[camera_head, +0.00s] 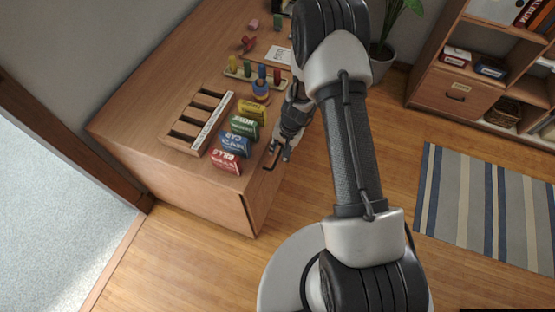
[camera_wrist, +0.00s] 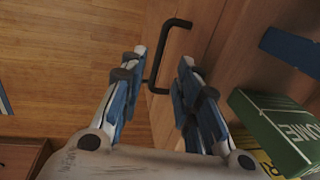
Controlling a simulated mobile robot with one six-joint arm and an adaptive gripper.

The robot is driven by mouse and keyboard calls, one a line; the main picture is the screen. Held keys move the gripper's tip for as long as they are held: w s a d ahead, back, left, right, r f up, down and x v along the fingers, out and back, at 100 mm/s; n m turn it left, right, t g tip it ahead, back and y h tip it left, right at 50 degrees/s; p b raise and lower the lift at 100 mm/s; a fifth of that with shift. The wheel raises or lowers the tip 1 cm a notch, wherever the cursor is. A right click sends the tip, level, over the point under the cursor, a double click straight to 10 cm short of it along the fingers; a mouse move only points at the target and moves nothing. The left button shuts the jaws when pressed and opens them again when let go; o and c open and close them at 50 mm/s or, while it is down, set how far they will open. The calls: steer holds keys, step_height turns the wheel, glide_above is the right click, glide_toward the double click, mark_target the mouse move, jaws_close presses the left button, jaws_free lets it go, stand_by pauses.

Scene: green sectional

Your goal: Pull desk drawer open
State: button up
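The wooden desk (camera_head: 140,110) stands at the left in the head view. A dark bar handle (camera_head: 269,160) sticks out from its front. In the wrist view the handle (camera_wrist: 156,62) is a black bracket on the drawer front (camera_wrist: 205,25). My gripper (camera_head: 283,150) is just beside the handle. In the wrist view my gripper (camera_wrist: 163,63) has its two fingers apart, with the near part of the handle between the fingertips. A clear gap shows on both sides of the handle. The drawer looks flush with the desk, though my arm hides part of the front.
On the desk top are a slotted wooden tray (camera_head: 171,140), several coloured boxes, such as a green one (camera_head: 244,127), and a peg stand (camera_head: 243,76). A shelf unit (camera_head: 425,85) and a striped rug (camera_head: 480,205) are at the right. The wooden floor (camera_head: 190,260) before the desk is clear.

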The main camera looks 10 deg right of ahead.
mark_target(277, 160)
steer(key=f, duration=0.2)
steer(key=f+b, duration=0.1)
steer(key=f, duration=0.1)
steer(key=a+f+b, duration=0.1)
steer(key=f, duration=0.2)
steer(key=shift+w, duration=0.4)
steer(key=shift+c, duration=0.5)
jaws_close()
